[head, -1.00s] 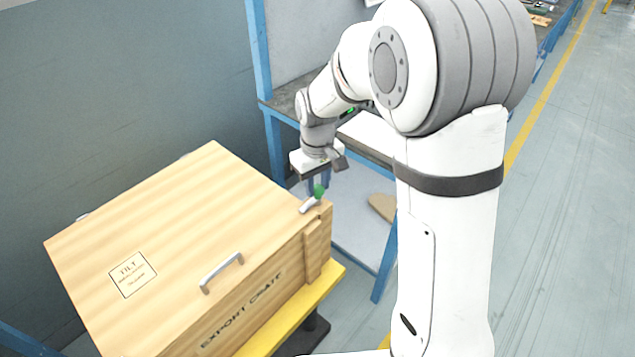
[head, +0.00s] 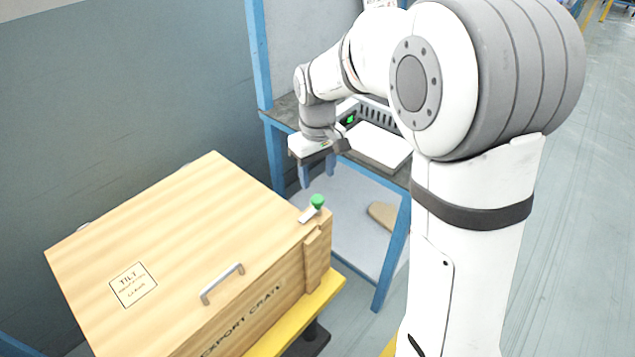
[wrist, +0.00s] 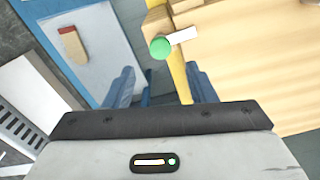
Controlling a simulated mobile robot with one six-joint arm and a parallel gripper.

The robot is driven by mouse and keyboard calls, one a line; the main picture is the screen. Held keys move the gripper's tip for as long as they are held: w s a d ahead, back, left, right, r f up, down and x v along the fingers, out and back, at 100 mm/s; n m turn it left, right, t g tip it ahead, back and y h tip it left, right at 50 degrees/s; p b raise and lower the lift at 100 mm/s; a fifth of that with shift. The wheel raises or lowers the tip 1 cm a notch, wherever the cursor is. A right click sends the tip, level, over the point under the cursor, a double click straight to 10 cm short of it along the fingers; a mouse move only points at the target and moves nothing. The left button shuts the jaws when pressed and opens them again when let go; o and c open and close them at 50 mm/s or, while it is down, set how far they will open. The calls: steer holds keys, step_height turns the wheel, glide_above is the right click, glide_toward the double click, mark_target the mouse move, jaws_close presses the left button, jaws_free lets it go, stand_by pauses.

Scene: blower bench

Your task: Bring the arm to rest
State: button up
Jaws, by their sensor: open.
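My gripper (head: 318,173) hangs fingers-down in the head view, above and behind the far right corner of the wooden crate. Its two blue fingers are apart with nothing between them. In the wrist view the fingers (wrist: 160,88) also stand apart and empty. The green knob (wrist: 160,48) shows beyond the fingers in the wrist view.
The crate (head: 170,240) with a metal handle (head: 222,283) stands on a yellow-edged support (head: 300,315). A blue-framed shelf (head: 392,250) stands behind, carrying a pale device (head: 375,140) close to my wrist. A brown item (head: 383,213) lies on its lower shelf. Open floor lies right.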

steer(key=shift+r, duration=0.45)
steer(key=s+d+r+m+t+p, duration=0.1)
steer(key=s+d+r+m, duration=0.1)
steer(key=s, duration=0.4)
steer(key=s+d+r+m+p, duration=0.2)
steer(key=s+d+r, duration=0.1)
steer(key=s+d, duration=0.2)
steer(key=s+d+r+m+t+p, duration=0.1)
steer(key=s+d, duration=0.3)
steer(key=s, duration=0.5)
steer(key=shift+s+d+r+m+t+p, duration=0.3)
steer(key=shift+r+m+p, duration=0.25)
steer(key=shift+r, duration=0.3)
